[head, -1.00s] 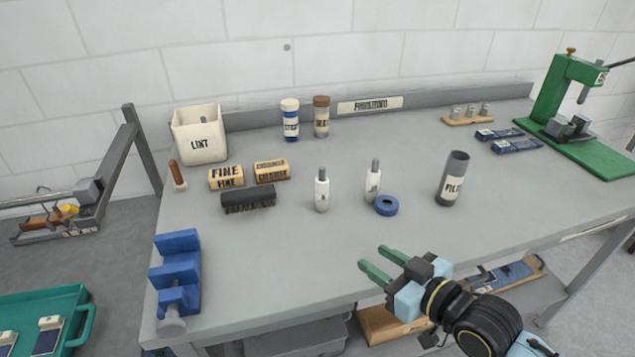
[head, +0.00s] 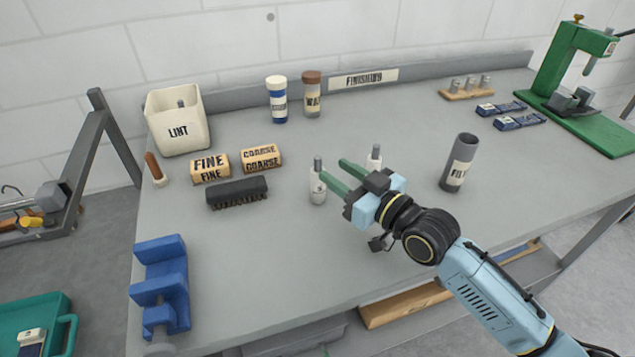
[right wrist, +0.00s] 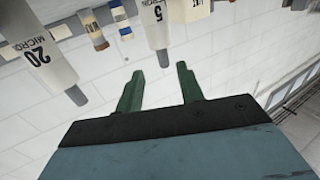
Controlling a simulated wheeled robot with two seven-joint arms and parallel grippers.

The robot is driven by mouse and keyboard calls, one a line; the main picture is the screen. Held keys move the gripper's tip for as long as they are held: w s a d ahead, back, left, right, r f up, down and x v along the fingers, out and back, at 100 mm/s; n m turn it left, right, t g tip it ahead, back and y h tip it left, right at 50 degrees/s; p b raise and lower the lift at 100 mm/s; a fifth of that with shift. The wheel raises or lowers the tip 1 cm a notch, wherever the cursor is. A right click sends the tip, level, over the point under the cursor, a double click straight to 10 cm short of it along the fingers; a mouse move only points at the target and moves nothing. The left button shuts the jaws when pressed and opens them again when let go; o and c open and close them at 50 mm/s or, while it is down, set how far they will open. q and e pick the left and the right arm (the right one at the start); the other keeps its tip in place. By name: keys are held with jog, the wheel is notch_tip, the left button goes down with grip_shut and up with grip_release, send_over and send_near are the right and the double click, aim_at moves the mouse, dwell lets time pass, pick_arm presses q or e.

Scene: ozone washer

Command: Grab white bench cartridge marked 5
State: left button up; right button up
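The white bench cartridge marked 5 (head: 316,193) stands upright on the bench, the left of two white cartridges in the head view. In the right wrist view its 5 MICRON label (right wrist: 154,20) is readable and appears upside down, its grey tip in line with the gap between my fingers. My right gripper (head: 332,171) is open and empty, its fingertips close to this cartridge; I cannot tell whether they touch. The fingers also show in the right wrist view (right wrist: 160,72). The second cartridge (head: 374,155), marked 20 MICRON (right wrist: 38,50), is partly hidden behind the gripper. My left gripper is not in view.
A grey filter cup (head: 460,160) stands to the right. FINE and COARSE blocks (head: 210,168), a black brush (head: 237,192) and a LINT bin (head: 178,122) stand left. A blue vise (head: 162,285) sits at the front left. The front middle of the bench (head: 260,270) is clear.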

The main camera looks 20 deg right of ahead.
aim_at(320, 164)
jog(key=x, duration=0.5)
jog(key=shift+w+a, duration=0.1)
jog(key=shift+a, duration=0.3)
jog(key=shift+w, duration=0.2)
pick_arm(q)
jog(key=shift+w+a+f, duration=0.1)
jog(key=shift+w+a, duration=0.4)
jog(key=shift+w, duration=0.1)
pick_arm(e)
jog(key=shift+c, duration=0.5)
